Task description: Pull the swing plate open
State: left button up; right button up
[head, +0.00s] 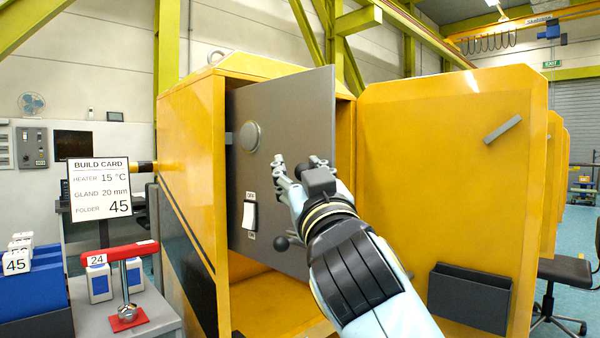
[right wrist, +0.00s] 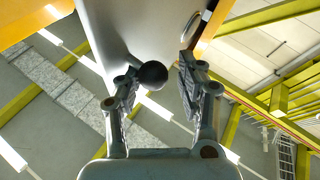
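The grey swing plate (head: 290,110) stands in the yellow cabinet's opening, its right edge angled out past the frame, so it looks partly open. It carries a round disc (head: 250,136), a white rocker switch (head: 250,214) and a black ball knob (head: 281,243) low down. My right gripper (head: 300,170) is in front of the plate's right half. In the right wrist view its fingers (right wrist: 157,88) are apart, with a black ball knob (right wrist: 152,75) between them, close to the left finger. Contact with the knob cannot be told. My left gripper is not in view.
The yellow cabinet door (head: 440,180) stands wide open at right, with a dark pocket (head: 470,297) on it. A chair (head: 565,272) stands far right.

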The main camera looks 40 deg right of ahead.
jog(key=shift+w, duration=0.1)
notch_tip(320, 180, up, 10)
dwell(0.6)
dwell(0.5)
